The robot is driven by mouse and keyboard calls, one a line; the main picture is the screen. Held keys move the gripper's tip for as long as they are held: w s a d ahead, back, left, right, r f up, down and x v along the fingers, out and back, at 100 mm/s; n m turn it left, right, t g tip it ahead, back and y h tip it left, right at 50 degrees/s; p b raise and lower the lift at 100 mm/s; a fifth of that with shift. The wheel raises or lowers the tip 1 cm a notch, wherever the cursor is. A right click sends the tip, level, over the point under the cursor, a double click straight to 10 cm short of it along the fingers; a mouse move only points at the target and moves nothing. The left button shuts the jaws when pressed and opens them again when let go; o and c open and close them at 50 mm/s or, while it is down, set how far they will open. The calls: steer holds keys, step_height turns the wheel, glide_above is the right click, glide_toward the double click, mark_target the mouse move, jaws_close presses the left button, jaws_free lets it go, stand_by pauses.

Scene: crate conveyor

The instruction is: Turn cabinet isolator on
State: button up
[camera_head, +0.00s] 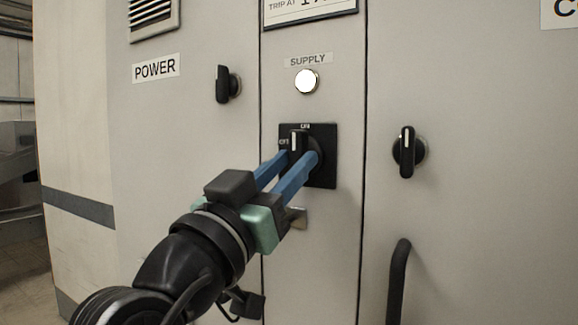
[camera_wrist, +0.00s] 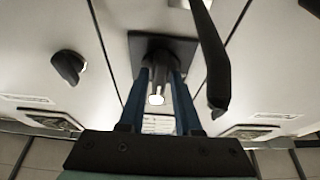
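The cabinet isolator is a black square plate (camera_head: 322,172) with a black rotary handle (camera_head: 299,138) on the middle panel. The handle stands upright, its white mark pointing up toward the ON label; the OFF label is to its left. My gripper (camera_head: 299,158) reaches in from the lower left, with one blue finger on each side of the handle. In the wrist view, the handle (camera_wrist: 160,62) sits between my fingertips (camera_wrist: 159,75), which appear to touch both its sides. The fingers hide the lower part of the handle in the head view.
A bright white lamp (camera_head: 307,81) sits under the SUPPLY label above the isolator. Other black knobs are at upper left (camera_head: 226,85) and right (camera_head: 407,151). A black bar handle (camera_head: 397,283) sticks out at lower right. A small metal latch (camera_head: 297,217) is below the plate.

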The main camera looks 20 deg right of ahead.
steer(key=shift+o, duration=1.3)
steer(key=b+v, duration=0.1)
steer(key=v, duration=1.2)
steer(key=shift+b, duration=0.35)
